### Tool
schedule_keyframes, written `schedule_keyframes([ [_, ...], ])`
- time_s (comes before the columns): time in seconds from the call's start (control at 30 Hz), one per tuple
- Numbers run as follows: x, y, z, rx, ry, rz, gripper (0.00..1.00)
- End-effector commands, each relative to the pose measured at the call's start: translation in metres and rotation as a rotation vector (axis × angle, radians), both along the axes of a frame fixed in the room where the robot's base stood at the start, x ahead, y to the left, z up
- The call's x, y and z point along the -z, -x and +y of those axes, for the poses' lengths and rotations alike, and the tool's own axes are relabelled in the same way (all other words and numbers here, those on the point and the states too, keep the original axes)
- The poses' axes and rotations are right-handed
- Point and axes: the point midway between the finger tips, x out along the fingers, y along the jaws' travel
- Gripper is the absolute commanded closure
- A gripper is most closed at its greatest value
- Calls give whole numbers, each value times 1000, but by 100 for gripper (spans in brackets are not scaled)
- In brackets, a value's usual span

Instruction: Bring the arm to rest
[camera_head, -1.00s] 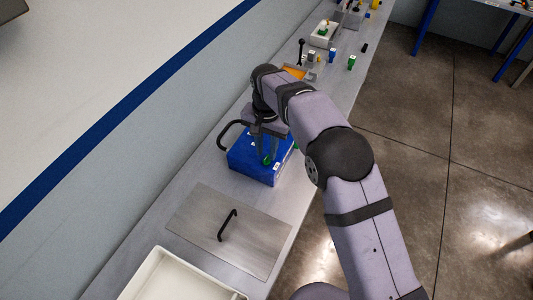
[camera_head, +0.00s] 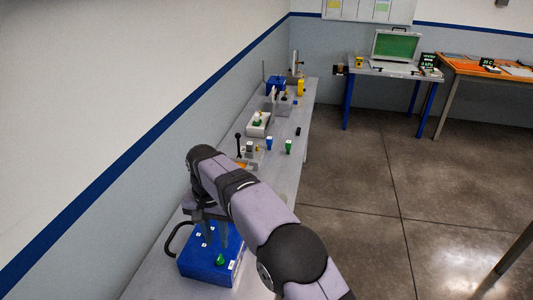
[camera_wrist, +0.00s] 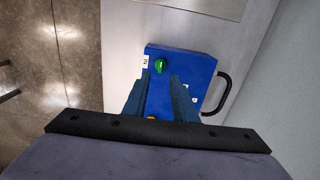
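My gripper (camera_head: 215,230) is over the blue box (camera_head: 195,266) on the near part of the bench. In the wrist view its two fingers (camera_wrist: 160,82) stand apart with nothing held between them. The blue box also shows there (camera_wrist: 197,62), with a black handle (camera_wrist: 222,93) on one side. A green knob (camera_head: 220,260) sits on the box top and shows just beyond the fingertips in the wrist view (camera_wrist: 160,66). A bit of yellow (camera_wrist: 151,117) shows between the fingers. The gap between fingertips and box is hard to judge.
Farther along the bench are a green bottle-like piece (camera_head: 289,146), a blue one (camera_head: 269,143), a white tray (camera_head: 258,129) and a yellow piece (camera_head: 301,87). A metal plate (camera_wrist: 205,5) lies beside the box. A wall runs along the left; open floor (camera_head: 360,190) lies right.

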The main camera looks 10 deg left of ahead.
Motion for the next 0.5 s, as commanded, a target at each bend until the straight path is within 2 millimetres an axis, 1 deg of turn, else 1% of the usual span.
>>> schedule_keyframes([
  [0.07,-2,-4,-8,3,-1,-1,75],
  [0.17,-5,-11,-27,7,0,-1,75],
  [0.27,-8,-19,-58,11,0,-1,75],
  [0.37,-11,-25,-99,14,1,0,75],
  [0.4,-12,-26,-117,15,0,-1,75],
  [0.47,-12,-24,-144,16,0,-2,75],
  [0.5,-12,-22,-162,17,-1,-3,75],
])
